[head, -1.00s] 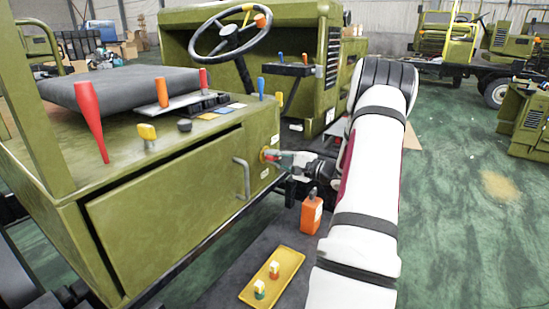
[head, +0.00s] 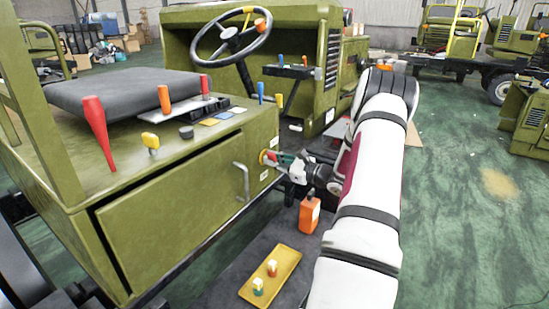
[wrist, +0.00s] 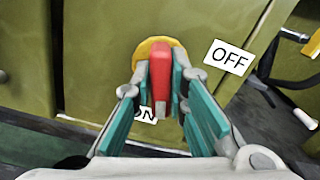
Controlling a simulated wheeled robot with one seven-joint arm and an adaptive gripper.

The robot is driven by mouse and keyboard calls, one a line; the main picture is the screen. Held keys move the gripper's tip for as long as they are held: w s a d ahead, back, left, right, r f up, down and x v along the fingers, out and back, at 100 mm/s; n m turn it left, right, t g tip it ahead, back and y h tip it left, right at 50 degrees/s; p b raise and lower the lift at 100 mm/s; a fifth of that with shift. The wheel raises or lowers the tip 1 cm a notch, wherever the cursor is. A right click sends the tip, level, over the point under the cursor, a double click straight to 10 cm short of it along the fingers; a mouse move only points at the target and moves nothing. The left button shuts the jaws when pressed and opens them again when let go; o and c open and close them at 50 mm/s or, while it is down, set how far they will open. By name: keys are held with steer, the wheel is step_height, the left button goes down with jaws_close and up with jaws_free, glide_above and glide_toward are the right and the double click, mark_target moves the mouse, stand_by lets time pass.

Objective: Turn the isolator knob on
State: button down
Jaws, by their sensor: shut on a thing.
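The isolator knob has a red handle on a yellow disc (wrist: 153,47). The gripper (head: 279,159) also reaches the knob from the right in the head view. In the wrist view the handle's near end points down towards the ON label (wrist: 146,113), partly hidden by a finger. The OFF label (wrist: 229,58) is clear at right.
A metal door handle (head: 242,181) stands out left of the knob. An orange box (head: 310,215) and a yellow tray (head: 253,292) with small knobs lie below my arm. Levers and a steering wheel (head: 231,38) are above. Green floor is open at right.

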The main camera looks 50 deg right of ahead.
steer(key=shift+m+p, duration=0.75)
steer(key=shift+m, duration=1.25)
steer(key=c, duration=1.6)
jaws_free()
steer(key=shift+s, duration=0.1)
steer(key=s+d, duration=0.1)
steer(key=s, duration=1)
steer(key=shift+s, duration=0.4)
